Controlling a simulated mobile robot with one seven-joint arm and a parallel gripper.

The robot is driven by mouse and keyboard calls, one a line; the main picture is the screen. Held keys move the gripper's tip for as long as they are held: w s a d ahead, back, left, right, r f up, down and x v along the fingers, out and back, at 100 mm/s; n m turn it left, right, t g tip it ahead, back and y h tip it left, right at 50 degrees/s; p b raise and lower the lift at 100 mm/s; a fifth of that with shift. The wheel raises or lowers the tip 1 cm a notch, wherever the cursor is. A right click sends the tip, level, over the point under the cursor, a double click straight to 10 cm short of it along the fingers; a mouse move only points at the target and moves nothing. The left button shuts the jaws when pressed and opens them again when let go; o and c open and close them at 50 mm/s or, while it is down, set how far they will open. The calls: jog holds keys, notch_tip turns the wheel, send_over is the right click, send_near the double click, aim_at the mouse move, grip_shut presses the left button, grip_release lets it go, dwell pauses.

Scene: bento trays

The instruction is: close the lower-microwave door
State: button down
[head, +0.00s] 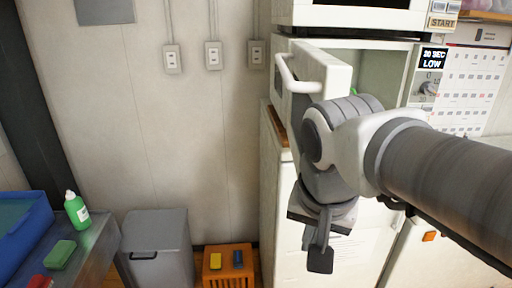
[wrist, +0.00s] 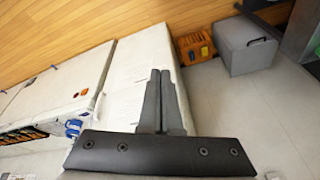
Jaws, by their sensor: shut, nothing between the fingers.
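The lower microwave (head: 410,68) sits on the white cabinet, with a dial and a "20 SEC LOW" label on its right side. Its white door (head: 325,68) stands open, swung out at the left, with a curved white handle (head: 292,78) on it. Part of the pale inside shows; my arm hides the lower part. My gripper (head: 320,262) points down, in front of the cabinet and below the door. In the wrist view its two dark fingers (wrist: 160,75) are together with nothing between them. The door is not recognisable in the wrist view.
Another microwave (head: 350,16) is above. The white cabinet (head: 285,205) stands below. A grey bin (head: 157,250) and an orange crate (head: 228,262) are on the floor at left. A metal table (head: 95,250) holds a blue tray (head: 40,232) and a green bottle (head: 76,212).

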jog(key=w+a+r+m+g+h+p, duration=0.4)
jog(key=w+a+r+m+p, duration=0.45)
jog(key=r+m, duration=0.4)
jog(key=s+d+f+m+p, duration=0.1)
jog(key=d+f, duration=0.6)
jog(key=f, duration=0.3)
jog(key=shift+s+f, duration=0.35)
jog(key=shift+m, duration=0.25)
